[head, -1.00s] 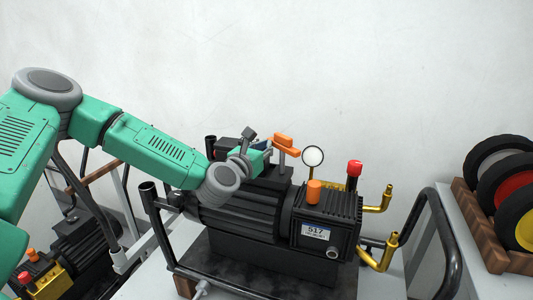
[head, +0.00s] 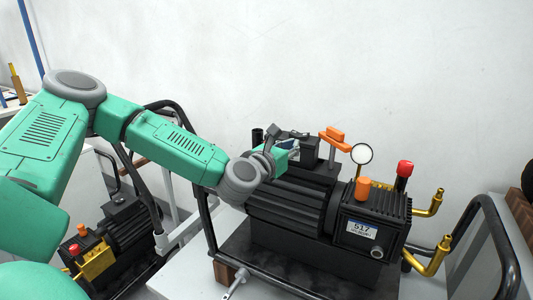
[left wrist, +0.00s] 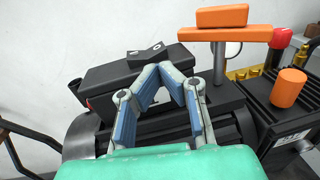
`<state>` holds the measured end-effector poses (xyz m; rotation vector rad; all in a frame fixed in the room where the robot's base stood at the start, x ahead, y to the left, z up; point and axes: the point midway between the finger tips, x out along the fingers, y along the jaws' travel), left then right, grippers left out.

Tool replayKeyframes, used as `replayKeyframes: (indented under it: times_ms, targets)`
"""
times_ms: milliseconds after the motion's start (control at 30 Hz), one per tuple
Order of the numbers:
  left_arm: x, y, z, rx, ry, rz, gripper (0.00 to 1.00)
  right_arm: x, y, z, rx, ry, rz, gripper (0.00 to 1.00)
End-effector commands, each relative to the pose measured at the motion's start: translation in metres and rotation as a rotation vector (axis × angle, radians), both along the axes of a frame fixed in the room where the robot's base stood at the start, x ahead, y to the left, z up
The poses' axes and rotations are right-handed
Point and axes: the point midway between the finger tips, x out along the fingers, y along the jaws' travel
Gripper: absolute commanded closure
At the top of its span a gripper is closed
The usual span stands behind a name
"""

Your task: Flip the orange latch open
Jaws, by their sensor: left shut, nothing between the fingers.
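The orange latch (head: 335,139) is a flat orange bar with a raised block, on a grey post on top of the black pump (head: 292,205). In the left wrist view the latch (left wrist: 225,33) lies level at the upper right, to the right of and beyond my fingers. My left gripper (head: 298,136) is over the pump's top, left of the latch and apart from it. In the wrist view its blue-padded fingers (left wrist: 162,69) meet at the tips, shut and empty, in front of a black box (left wrist: 125,75) with a dark rocker-like piece. My right gripper is out of view.
A round gauge (head: 362,153), a red cap (head: 405,168), an orange cap (head: 362,187) and brass pipes (head: 430,258) stand right of the latch. Dark cart rails (head: 490,235) flank the pump. A second pump (head: 115,245) stands at lower left. Space above the latch is clear.

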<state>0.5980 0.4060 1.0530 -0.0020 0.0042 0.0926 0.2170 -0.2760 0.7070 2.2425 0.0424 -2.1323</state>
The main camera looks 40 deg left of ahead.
Motion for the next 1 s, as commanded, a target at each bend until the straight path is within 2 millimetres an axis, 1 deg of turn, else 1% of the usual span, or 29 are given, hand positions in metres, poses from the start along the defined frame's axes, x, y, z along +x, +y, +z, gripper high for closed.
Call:
replayKeyframes:
  times_ms: [33, 200, 333, 533, 867, 967, 1000]
  targets:
    - [-0.009, 0.003, 0.001, -0.004, -0.001, 0.001, 1.0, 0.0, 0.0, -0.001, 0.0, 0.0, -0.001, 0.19]
    - [-0.038, 0.014, 0.003, -0.005, -0.004, 0.002, 1.0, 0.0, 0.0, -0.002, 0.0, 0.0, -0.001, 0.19]
    - [-0.051, 0.022, 0.001, -0.005, -0.003, 0.001, 1.0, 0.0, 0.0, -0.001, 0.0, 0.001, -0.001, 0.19]
    - [-0.059, 0.027, 0.0, -0.004, -0.002, 0.0, 1.0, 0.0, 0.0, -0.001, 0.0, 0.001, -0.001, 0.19]
    - [-0.06, 0.024, 0.001, 0.0, -0.002, -0.001, 1.0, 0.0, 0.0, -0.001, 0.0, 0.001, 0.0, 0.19]
    - [-0.062, 0.025, 0.003, 0.004, 0.016, 0.0, 1.0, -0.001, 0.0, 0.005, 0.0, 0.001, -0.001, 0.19]
    - [-0.064, 0.026, 0.003, 0.01, 0.035, 0.001, 1.0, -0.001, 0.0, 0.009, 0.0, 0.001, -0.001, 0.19]
